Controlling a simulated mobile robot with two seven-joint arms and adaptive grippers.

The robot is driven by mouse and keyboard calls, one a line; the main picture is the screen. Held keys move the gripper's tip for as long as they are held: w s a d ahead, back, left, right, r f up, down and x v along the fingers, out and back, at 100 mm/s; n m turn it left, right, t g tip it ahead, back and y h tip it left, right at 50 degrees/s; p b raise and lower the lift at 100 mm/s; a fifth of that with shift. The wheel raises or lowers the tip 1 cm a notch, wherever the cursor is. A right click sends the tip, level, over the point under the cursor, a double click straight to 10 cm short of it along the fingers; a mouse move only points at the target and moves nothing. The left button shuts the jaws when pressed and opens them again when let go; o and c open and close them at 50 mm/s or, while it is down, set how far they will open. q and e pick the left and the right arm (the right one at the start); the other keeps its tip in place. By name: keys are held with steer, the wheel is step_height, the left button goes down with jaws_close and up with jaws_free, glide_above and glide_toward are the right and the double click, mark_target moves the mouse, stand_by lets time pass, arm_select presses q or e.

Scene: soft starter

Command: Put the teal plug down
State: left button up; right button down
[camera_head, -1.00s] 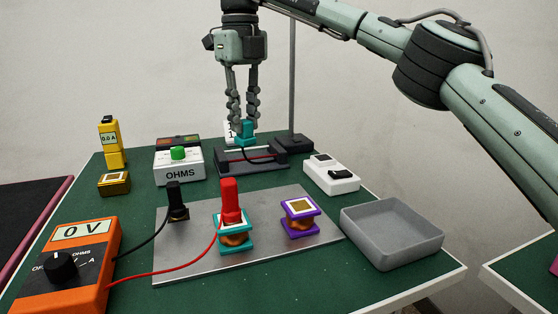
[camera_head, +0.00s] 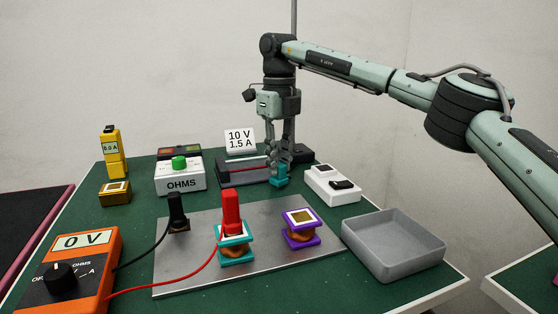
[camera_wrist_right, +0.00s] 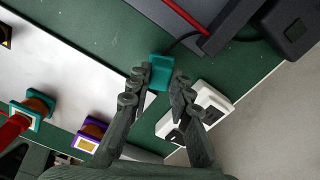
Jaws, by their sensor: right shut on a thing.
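The teal plug (camera_head: 279,175) is between the fingertips of my right gripper (camera_head: 279,160), which is shut on it. In the right wrist view the plug (camera_wrist_right: 161,72) shows at the fingertips (camera_wrist_right: 160,84), with a dark cable running from it toward the grey stand. The plug is over the green table between the grey stand and the white switch box; whether it touches the table I cannot tell. My left gripper is not in view.
The grey stand (camera_head: 238,174) with a red bar is left of the plug. The white switch box (camera_head: 322,192) is close on its right. The metal plate (camera_head: 185,272) with two coils lies in front. An empty grey tray (camera_head: 398,262) stands at the right.

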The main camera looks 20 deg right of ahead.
mark_target(279, 164)
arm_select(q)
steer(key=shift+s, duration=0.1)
arm_select(e)
steer(key=shift+f, duration=0.65)
steer(key=c, duration=1.4)
jaws_free()
step_height(279, 164, up, 6)
steer(key=shift+r, duration=0.2)
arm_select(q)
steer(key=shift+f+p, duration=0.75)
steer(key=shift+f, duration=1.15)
arm_select(e)
step_height(279, 164, up, 7)
